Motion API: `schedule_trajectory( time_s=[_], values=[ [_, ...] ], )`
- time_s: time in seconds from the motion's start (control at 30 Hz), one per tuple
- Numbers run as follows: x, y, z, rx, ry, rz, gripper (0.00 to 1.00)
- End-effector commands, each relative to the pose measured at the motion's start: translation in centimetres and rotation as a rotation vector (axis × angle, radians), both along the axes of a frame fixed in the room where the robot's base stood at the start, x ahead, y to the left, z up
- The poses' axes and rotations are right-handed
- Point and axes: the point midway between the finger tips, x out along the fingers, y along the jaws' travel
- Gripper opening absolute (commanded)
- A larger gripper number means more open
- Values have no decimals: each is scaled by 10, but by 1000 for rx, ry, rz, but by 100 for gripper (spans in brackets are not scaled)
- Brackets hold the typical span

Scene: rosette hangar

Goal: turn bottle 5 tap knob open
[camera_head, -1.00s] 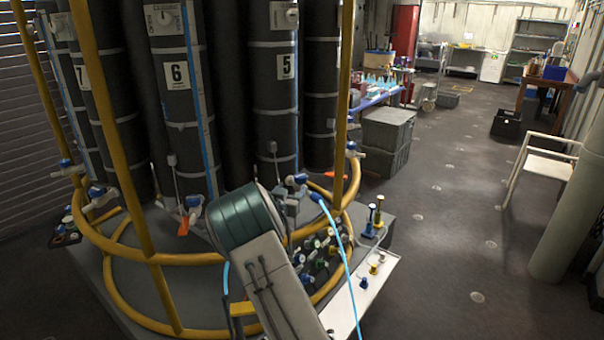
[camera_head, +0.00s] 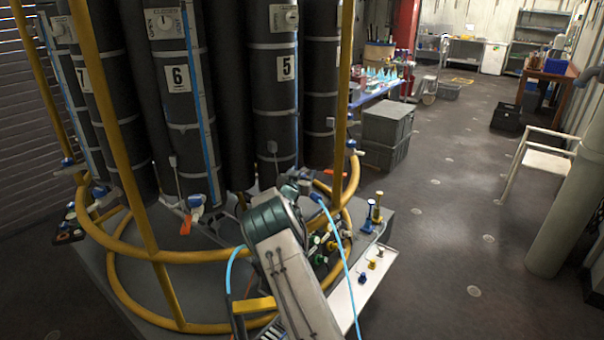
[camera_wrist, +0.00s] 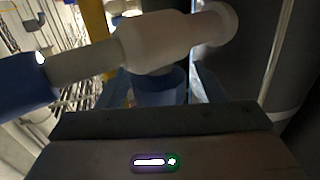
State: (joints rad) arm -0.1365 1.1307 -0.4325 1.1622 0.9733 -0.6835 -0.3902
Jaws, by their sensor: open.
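Bottle 5 (camera_head: 274,100) is a tall dark cylinder with a "5" label, standing behind the yellow rail. A white dial (camera_head: 291,17) is on its upper part. In the wrist view, a pale tap (camera_wrist: 150,45) with a blue end (camera_wrist: 28,85) crosses the top of the picture. A blue knob (camera_wrist: 160,82) shows just below the tap body, between my two dark fingers. My gripper (camera_head: 302,183) is open at the foot of bottle 5, partly hidden by my arm. I cannot tell whether the fingers touch the knob.
A yellow rail (camera_head: 200,257) curves around the bottles, with upright posts (camera_head: 343,100). Bottle 6 (camera_head: 188,110) stands to the left. A light blue hose (camera_head: 344,265) hangs beside my arm. Grey crates (camera_head: 387,124) stand behind on the right.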

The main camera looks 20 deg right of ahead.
Motion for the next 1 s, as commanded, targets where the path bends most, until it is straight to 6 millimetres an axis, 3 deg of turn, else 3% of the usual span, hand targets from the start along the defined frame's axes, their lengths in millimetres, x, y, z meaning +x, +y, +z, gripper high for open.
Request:
schedule_trajectory(
  time_s=[0.2, 0.37, 0.4, 1.0],
  values=[
    [0, 0, 0, 0, 0, -1, 61],
    [0, 0, 0, 1, -1, -1, 19],
    [0, 0, 0, 1, -1, -1, 16],
    [0, -1, -7, 0, -4, 98, 16]
  ],
)
